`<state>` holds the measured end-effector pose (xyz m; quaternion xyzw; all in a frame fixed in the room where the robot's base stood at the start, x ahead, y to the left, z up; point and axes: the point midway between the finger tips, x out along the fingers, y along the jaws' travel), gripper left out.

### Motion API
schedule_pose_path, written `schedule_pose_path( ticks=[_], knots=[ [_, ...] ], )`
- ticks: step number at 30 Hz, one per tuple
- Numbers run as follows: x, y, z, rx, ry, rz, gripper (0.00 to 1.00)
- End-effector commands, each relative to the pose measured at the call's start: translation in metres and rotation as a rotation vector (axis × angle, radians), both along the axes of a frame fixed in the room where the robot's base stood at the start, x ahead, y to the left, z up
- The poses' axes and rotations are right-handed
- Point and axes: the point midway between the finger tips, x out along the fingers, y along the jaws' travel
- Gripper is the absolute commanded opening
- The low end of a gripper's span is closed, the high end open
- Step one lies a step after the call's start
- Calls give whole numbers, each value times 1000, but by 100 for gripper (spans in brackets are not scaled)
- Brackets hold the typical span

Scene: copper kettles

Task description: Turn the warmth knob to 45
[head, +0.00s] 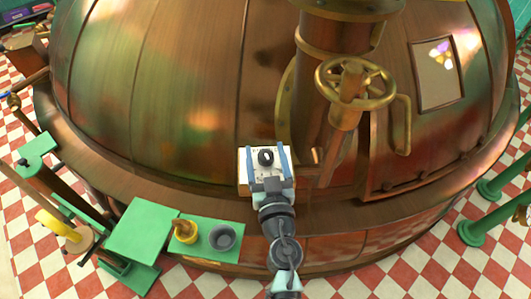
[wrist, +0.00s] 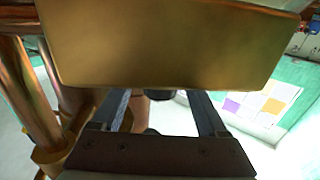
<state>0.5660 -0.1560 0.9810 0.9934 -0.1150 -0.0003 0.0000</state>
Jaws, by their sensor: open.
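The warmth knob (head: 265,157) is a small dark round knob on a pale box-shaped panel (head: 252,150) by the big copper kettle. My gripper (head: 264,152) is at the panel, its two fingers apart, one on each side of the knob. In the wrist view my open gripper (wrist: 158,98) reaches under a brass box face (wrist: 160,45). A dark piece, likely the knob (wrist: 158,95), shows between the fingers at the box's lower edge. I cannot tell whether the fingers touch it. The knob's markings and setting are too small to read.
The copper kettle (head: 190,80) fills the back. A brass valve wheel (head: 355,85) and pipe stand right of the panel. A green table (head: 140,230) with a brass pot (head: 186,231) and a grey bowl (head: 222,237) is at lower left. Red-and-white tiled floor (head: 400,270) is open at lower right.

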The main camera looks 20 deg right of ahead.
Motion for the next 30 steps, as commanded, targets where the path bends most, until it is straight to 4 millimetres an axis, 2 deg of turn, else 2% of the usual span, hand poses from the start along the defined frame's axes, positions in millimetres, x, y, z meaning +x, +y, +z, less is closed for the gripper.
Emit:
schedule_pose_path(
  ticks=[4, 16, 30],
  knots=[
    [0, 0, 0, 0, 0, 0, 74],
    [0, 0, 0, 0, -1, 0, 2],
    [1, 0, 1, -4, -10, -79, 0]
  ],
)
